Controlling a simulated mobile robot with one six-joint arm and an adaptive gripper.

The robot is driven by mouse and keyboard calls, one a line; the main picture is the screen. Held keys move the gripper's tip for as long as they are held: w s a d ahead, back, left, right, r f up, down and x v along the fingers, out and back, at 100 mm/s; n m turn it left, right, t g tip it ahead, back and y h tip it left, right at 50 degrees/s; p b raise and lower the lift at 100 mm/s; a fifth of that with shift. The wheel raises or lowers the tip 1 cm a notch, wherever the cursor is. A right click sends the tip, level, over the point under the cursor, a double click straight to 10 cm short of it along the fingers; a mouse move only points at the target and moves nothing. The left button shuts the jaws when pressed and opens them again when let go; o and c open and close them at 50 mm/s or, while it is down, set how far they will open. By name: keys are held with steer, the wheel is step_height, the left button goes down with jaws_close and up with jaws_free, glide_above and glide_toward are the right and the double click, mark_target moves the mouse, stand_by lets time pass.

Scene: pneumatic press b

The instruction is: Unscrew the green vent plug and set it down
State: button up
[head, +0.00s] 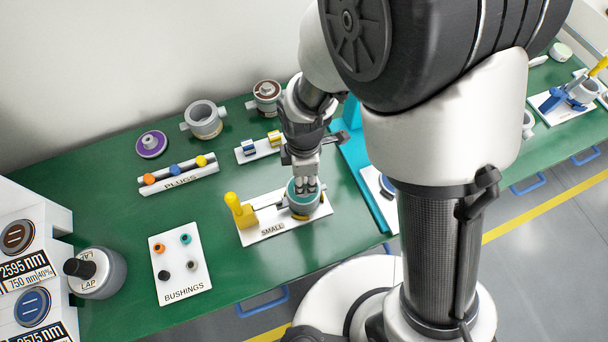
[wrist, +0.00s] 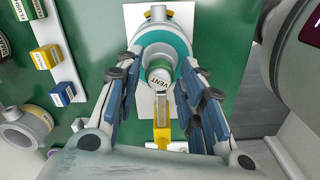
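The green vent plug (wrist: 160,75), with a pale cap marked VENT, sits upright in the middle of a teal-topped round body (wrist: 181,46). That body stands in the fixture on the white plate marked SMALL (head: 262,233). The teal top also shows in the head view (head: 291,188), partly behind my fingers. My gripper (wrist: 161,66) is open, pointing down, with one finger on each side of the plug. Gaps show between the plug and both fingers in the wrist view. In the head view my gripper (head: 306,186) is right over the body and hides the plug.
A yellow-handled clamp (head: 239,211) stands at the plate's left. The PLUGS rack (head: 180,181) and BUSHINGS board (head: 182,270) lie to the left, a teal stand (head: 354,150) to the right. Green table (head: 110,210) is bare between the rack and the board.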

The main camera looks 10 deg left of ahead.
steer(key=shift+m, duration=0.9)
steer(key=shift+m, duration=0.9)
steer(key=shift+m, duration=0.8)
steer(key=shift+m, duration=0.9)
